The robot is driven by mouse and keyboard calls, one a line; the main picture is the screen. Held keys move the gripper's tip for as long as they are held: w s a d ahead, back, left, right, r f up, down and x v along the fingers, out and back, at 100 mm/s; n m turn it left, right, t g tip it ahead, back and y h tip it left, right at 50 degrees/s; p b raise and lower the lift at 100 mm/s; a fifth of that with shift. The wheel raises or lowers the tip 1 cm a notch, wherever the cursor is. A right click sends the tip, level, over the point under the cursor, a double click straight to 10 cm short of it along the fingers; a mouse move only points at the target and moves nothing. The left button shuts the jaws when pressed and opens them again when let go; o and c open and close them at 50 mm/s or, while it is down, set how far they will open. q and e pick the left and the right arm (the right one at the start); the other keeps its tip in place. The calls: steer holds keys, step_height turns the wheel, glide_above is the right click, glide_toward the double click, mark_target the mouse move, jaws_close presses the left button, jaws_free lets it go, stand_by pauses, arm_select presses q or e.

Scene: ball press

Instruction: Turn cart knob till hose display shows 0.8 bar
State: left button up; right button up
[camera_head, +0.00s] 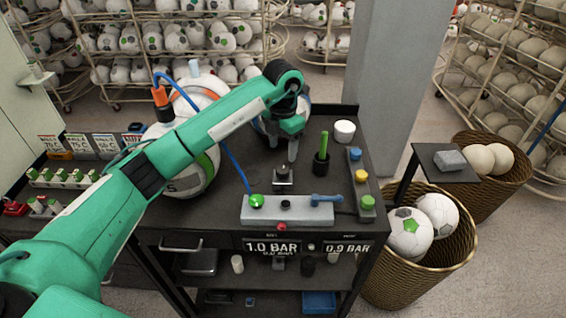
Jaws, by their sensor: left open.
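The black cart (330,222) carries a grey valve block (290,212) with a green dome (257,201), a small dark knob (286,206) on top and a blue lever (322,199). A red knob (281,227) sits at its front. Two displays are on the cart's front: the left display (271,247) reads 1.0 BAR, the right display (346,248) reads 0.9 BAR. Their small labels are too blurred to read. My left gripper (285,132) is open and points down behind the valve block, apart from it. My right gripper is out of view.
A small metal stand with a dark top (283,175) lies between my gripper and the block. A ball (187,170) stands left, partly behind my arm.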

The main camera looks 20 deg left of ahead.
mark_target(283, 170)
arm_select(q)
step_height(283, 170, down, 7)
steer(key=shift+p, duration=1.2)
steer(key=shift+f, duration=0.55)
steer(key=c, duration=1)
